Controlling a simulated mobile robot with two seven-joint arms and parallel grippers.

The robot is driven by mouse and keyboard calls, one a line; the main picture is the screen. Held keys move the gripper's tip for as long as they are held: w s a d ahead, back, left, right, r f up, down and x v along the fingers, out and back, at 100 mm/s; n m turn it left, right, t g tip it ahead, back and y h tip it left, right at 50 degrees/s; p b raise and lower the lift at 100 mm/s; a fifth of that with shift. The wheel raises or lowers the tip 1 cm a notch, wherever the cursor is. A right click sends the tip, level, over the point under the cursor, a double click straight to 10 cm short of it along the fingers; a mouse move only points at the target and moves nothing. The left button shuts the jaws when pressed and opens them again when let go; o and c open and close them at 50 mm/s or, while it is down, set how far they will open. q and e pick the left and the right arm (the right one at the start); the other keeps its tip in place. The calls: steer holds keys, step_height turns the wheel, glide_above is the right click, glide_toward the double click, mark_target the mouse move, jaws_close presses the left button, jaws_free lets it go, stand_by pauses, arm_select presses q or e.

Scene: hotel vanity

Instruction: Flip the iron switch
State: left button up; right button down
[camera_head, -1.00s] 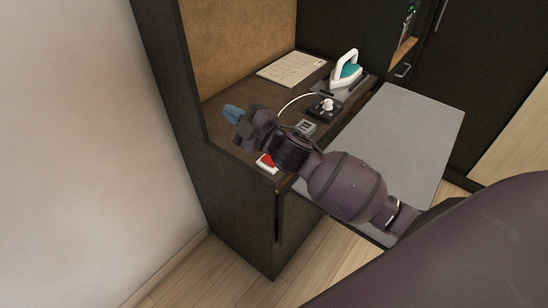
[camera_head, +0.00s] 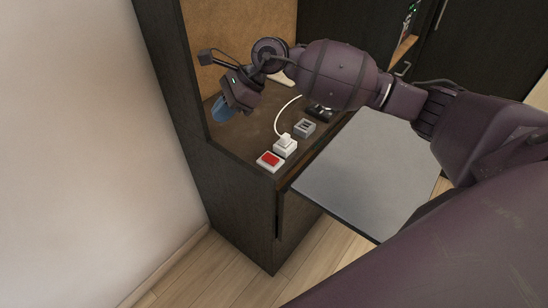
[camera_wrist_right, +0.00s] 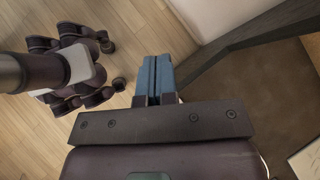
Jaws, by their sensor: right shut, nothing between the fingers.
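A red rocker switch in a white frame (camera_head: 270,161) lies at the front edge of the brown desktop (camera_head: 262,128) in the head view. A white plug (camera_head: 285,145) with a white cord sits just behind it. My right gripper (camera_head: 221,109) is shut and empty, its blue fingers pointing down over the left part of the desktop, left of and behind the red switch. In the right wrist view its blue fingers (camera_wrist_right: 155,78) lie together, with nothing between them. The iron is hidden behind my right arm. My left gripper is not seen.
A grey two-slot module (camera_head: 304,128) and a dark control box (camera_head: 319,112), partly covered by my arm, stand behind the plug. A grey board (camera_head: 365,165) extends on the right. A dark side panel (camera_head: 170,75) borders the desktop on the left.

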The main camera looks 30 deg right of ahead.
steer(key=d+f+n+g+h, duration=0.1)
steer(key=d+f+n+h, duration=0.2)
steer(key=d+f+h, duration=0.3)
steer(key=n+g+h, duration=0.1)
steer(key=n+h, duration=0.2)
glide_above(274, 165)
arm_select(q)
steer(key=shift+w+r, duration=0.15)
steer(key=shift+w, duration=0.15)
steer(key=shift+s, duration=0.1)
arm_select(e)
steer(key=shift+f, duration=0.1)
step_height(274, 165, down, 14)
steer(key=shift+r+p, duration=0.15)
steer(key=shift+p, duration=0.8)
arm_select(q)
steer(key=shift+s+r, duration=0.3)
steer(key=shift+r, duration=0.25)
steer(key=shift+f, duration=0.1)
